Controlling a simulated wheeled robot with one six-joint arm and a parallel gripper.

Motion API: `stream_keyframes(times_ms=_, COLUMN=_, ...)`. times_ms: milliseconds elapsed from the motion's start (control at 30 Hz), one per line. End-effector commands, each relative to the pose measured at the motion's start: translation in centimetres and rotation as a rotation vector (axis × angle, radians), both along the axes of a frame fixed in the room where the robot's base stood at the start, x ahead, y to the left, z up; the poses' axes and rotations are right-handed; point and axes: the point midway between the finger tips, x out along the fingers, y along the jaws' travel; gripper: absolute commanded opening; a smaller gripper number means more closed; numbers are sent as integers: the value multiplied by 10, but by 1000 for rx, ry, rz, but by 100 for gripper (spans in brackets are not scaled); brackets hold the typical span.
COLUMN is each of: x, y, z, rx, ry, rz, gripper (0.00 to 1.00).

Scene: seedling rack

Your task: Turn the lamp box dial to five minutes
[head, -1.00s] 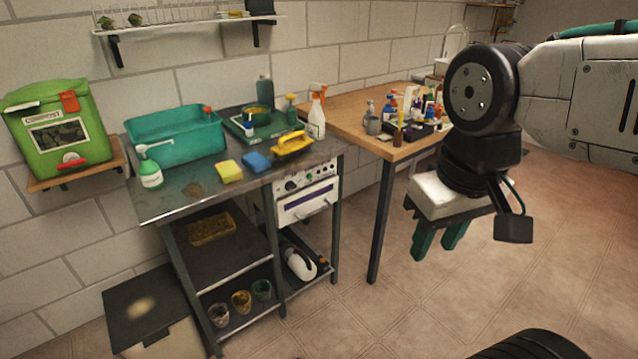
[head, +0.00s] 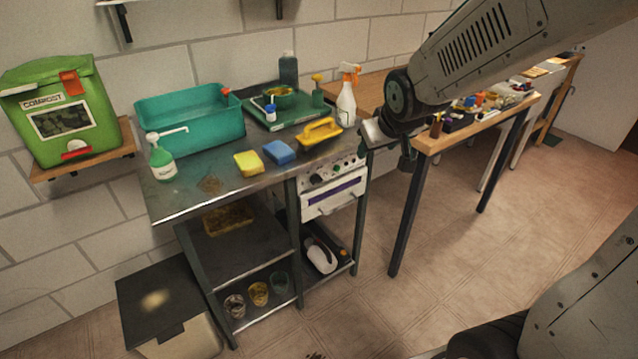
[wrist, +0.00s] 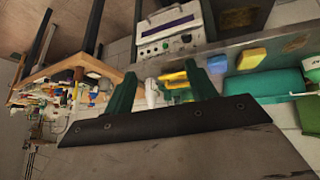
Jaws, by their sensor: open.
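The box also shows, turned over, at the top of the wrist view (wrist: 170,38). My gripper (head: 407,157) is to the right of the box, apart from it, by the wooden table's near corner. In the wrist view its two green fingers (wrist: 160,70) are spread and empty.
The steel bench (head: 215,192) holds a teal basin (head: 190,125), sponges, a yellow-handled brush (head: 320,133) and a spray bottle (head: 346,98). The wooden table (head: 440,140) with several bottles stands close to my gripper.

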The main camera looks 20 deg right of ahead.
Motion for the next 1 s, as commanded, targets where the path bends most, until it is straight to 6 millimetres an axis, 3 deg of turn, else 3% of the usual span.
stream_keyframes(times_ms=33, x=24, y=-2, z=-17, rx=-4, ry=-37, rz=17, gripper=56)
stream_keyframes(times_ms=200, x=95, y=1, z=-61, rx=2, ry=-213, rz=92, gripper=56)
stream_keyframes(times_ms=333, x=135, y=7, z=-99, rx=24, ry=-347, rz=152, gripper=56)
stream_keyframes(times_ms=500, x=168, y=19, z=-153, rx=80, ry=-524, rz=223, gripper=56)
stream_keyframes(times_ms=633, x=176, y=28, z=-194, rx=142, ry=-657, rz=264, gripper=56)
stream_keyframes(times_ms=800, x=168, y=35, z=-236, rx=224, ry=-808, rz=290, gripper=56)
stream_keyframes(times_ms=1000, x=155, y=39, z=-258, rx=281, ry=-911, rz=297, gripper=56)
